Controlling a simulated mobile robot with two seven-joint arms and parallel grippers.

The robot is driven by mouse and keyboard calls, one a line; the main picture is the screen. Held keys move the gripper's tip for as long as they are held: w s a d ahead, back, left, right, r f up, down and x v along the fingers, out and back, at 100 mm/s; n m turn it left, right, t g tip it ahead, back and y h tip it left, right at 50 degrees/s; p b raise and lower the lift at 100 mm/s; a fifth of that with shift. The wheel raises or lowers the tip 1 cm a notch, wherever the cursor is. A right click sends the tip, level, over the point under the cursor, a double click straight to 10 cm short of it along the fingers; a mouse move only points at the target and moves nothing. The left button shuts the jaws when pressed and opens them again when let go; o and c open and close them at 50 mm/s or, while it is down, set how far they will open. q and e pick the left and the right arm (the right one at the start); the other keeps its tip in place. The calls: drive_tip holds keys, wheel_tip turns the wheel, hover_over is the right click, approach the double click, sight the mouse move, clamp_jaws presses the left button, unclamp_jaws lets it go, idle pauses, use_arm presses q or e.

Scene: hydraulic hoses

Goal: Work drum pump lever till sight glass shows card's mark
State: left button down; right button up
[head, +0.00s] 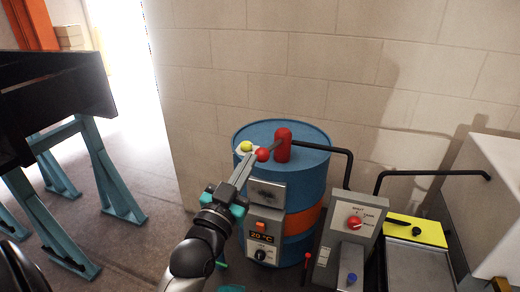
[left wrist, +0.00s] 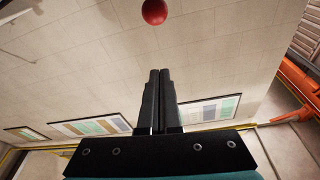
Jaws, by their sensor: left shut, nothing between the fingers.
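A blue drum (head: 312,185) with an orange band stands against the wall. A red pump body (head: 283,145) sits on its lid, with a short lever ending in a red ball (head: 263,155). My left gripper (head: 250,161) is shut and empty, its fingertips close beside the red ball; I cannot tell whether they touch. In the left wrist view the red ball (left wrist: 154,11) lies beyond the tips of the shut fingers (left wrist: 160,73), with a gap in the picture. I cannot make out the sight glass or the card's mark. My right gripper is not in view.
A yellow knob (head: 246,146) sits on the lid left of the lever. A heater box (head: 264,238) on the drum reads about 20 °C. A valve panel (head: 350,232) with a red knob stands right, beside a yellow-topped tray (head: 417,232). A black pipe (head: 346,165) leaves the pump rightward.

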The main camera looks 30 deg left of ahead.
use_arm(q)
wheel_tip(320, 180, up, 2)
drive_tip(key=p, duration=0.1)
hover_over(260, 151)
drive_tip(key=d, duration=0.1)
drive_tip(key=shift+s+d+r, duration=0.15)
drive_tip(key=shift+s+d, duration=0.05)
drive_tip(key=shift+s, duration=0.05)
wheel_tip(260, 151, down, 3)
drive_tip(key=shift+s+a+r, duration=0.1)
drive_tip(key=shift+s+a, duration=0.05)
drive_tip(key=shift+s+a+f, duration=0.1)
drive_tip(key=shift+s+f, duration=0.1)
drive_tip(key=shift+f, duration=0.5)
